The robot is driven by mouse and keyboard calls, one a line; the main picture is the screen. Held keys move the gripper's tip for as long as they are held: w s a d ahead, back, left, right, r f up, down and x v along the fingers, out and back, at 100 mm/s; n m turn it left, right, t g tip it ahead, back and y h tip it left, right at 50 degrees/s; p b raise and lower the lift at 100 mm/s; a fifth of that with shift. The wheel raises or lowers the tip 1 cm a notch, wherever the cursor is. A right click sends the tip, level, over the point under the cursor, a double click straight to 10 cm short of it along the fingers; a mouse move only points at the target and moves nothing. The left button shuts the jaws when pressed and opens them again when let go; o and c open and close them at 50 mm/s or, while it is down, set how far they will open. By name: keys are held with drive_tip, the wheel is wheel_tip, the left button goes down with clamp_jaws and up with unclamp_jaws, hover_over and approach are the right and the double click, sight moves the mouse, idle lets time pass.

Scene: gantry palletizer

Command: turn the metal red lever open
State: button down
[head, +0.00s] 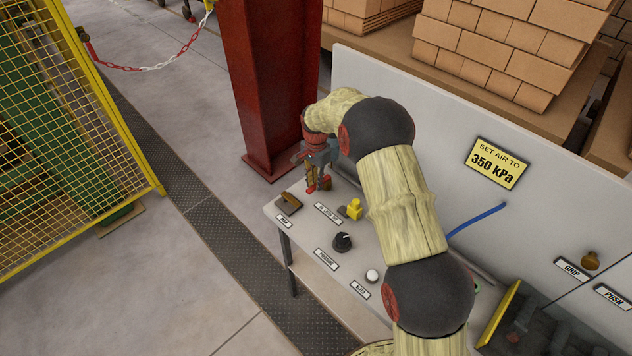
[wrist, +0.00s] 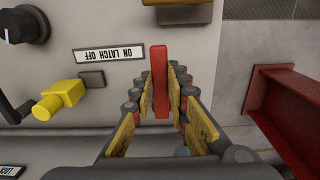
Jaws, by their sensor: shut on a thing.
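The red lever (wrist: 159,70) stands upright in the wrist view, right of the label "ON LATCH OFF" (wrist: 109,53), which appears upside down. My gripper (wrist: 160,98) has its two fingers closed in on either side of the lever, and the lever sits between their tips. In the head view my gripper (head: 318,183) points down over the far left part of the panel. There my gripper partly hides the lever, and its exact angle cannot be told.
A yellow piece (head: 353,208), a black knob (head: 342,243), a white button (head: 371,276) and a brown switch (head: 288,203) sit on the panel (head: 310,238). A red column (head: 265,90) rises behind. A yellow mesh fence (head: 70,120) stands left.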

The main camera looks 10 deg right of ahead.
drive_tip(key=c, duration=1.7)
unclamp_jaws()
drive_tip(key=shift+r, duration=0.1)
wheel_tip(320, 180, up, 12)
drive_tip(key=shift+f, duration=0.1)
